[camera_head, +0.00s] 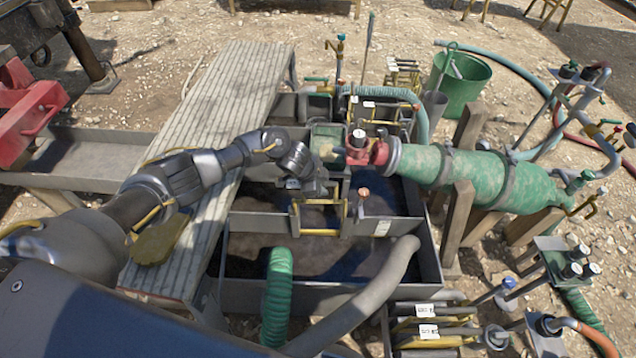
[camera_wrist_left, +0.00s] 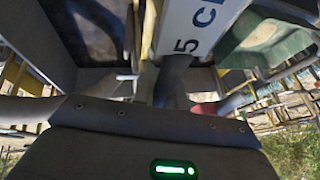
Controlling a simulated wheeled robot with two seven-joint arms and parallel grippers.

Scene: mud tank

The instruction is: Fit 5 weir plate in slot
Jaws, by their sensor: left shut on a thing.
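My left gripper (camera_head: 318,188) hangs over the middle of the mud tank (camera_head: 300,291), close to a yellow slot frame (camera_head: 320,232) on a cross wall. In the left wrist view a pale plate marked "5 c..." (camera_wrist_left: 192,28) stands just beyond my left gripper (camera_wrist_left: 175,85), which is shut on it. The rest of its lettering is cut off. In the head view the gripper hides most of the plate, and I cannot tell whether its edges sit in the slot. My right gripper is not in view.
A ribbed walkway (camera_head: 215,110) runs along the tank's left side. A green cylinder (camera_head: 470,178) with a red fitting (camera_head: 368,152) lies to the right. A grey pipe (camera_head: 365,300) and green hose (camera_head: 278,300) cross the near tank. Labelled plates (camera_head: 430,332) lie in a rack at the front.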

